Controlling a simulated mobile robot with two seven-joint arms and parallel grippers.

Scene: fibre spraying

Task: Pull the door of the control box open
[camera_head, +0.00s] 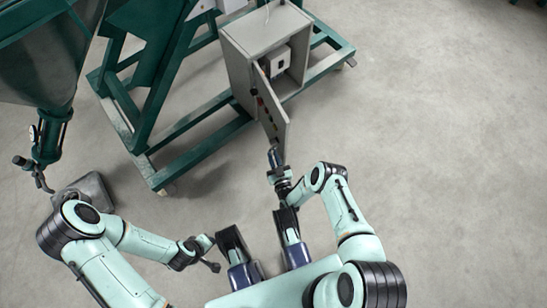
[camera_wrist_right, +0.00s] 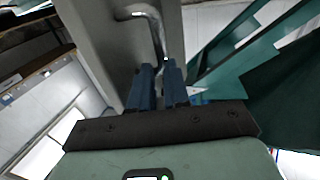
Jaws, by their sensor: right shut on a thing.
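The grey control box (camera_head: 240,65) stands on the green frame at the top middle of the head view. Its door (camera_head: 272,108) stands well open, swung out toward me, and part of the inside shows. My right gripper (camera_head: 274,156) is at the door's near lower end. In the right wrist view my right gripper (camera_wrist_right: 161,88) has its blue fingers shut on the lower end of the curved metal door handle (camera_wrist_right: 155,28). The grip point is partly hidden by the fingers. My left gripper (camera_head: 207,256) is low at the left, away from the box; its fingers are unclear.
A green steel frame (camera_head: 205,147) carries the box. A grey hopper (camera_head: 45,60) with a green outlet stands at the left, above a grey block (camera_head: 92,190) on the floor. The concrete floor (camera_head: 440,140) to the right is clear.

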